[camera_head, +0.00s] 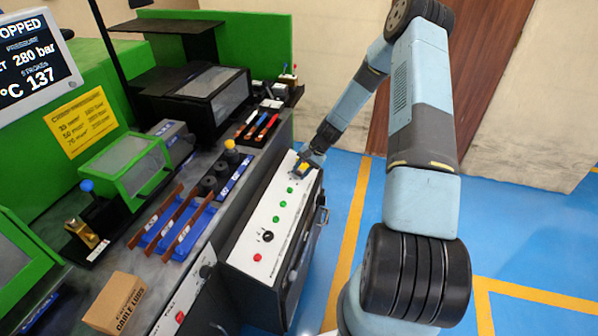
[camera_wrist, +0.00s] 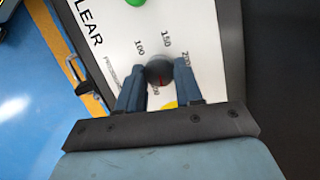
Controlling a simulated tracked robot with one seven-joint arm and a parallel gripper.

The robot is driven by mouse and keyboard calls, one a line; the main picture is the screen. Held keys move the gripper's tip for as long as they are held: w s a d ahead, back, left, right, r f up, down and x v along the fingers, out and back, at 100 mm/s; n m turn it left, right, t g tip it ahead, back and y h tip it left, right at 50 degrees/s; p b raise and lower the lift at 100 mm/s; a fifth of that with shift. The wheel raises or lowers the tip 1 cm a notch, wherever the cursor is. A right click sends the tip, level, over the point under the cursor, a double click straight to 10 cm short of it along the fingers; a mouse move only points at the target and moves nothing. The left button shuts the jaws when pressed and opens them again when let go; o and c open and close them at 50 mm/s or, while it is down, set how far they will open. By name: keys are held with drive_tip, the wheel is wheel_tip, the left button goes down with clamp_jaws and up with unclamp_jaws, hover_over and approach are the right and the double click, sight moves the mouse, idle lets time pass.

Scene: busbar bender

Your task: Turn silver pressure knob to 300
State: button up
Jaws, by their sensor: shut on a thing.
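My gripper (camera_head: 302,166) is at the far end of the white control panel (camera_head: 268,222). In the wrist view, my gripper (camera_wrist: 160,84) has its two fingers on either side of a round dark grey knob (camera_wrist: 157,70), shut on it. A red mark shows on the knob's lower part in that view. Printed numbers around it include 100, 150 and 200; other numbers are partly covered by the fingers. The word beside it looks like PRESSURE. In the head view the knob is hidden by my gripper.
The panel also carries green buttons (camera_head: 282,204), a black selector (camera_head: 267,236) and a red button (camera_head: 257,257). A cardboard box (camera_head: 117,303) and copper bars on blue holders (camera_head: 180,225) lie on the bench at left. Blue floor at right is clear.

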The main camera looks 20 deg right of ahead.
drive_tip(key=m, duration=0.3)
drive_tip(key=shift+w+d+m+t+y, duration=0.1)
drive_tip(key=shift+m+t+y, duration=0.2)
drive_tip(key=shift+t, duration=0.1)
drive_tip(key=shift+r+m, duration=0.1)
drive_tip(key=shift+m, duration=0.4)
drive_tip(key=o, duration=0.7)
drive_tip(key=shift+c, duration=0.2)
drive_tip(key=o, duration=0.4)
drive_tip(key=v, duration=1.3)
drive_tip(key=shift+s+d+r, duration=0.1)
drive_tip(key=shift+s+d, duration=0.1)
drive_tip(key=shift+s, duration=0.05)
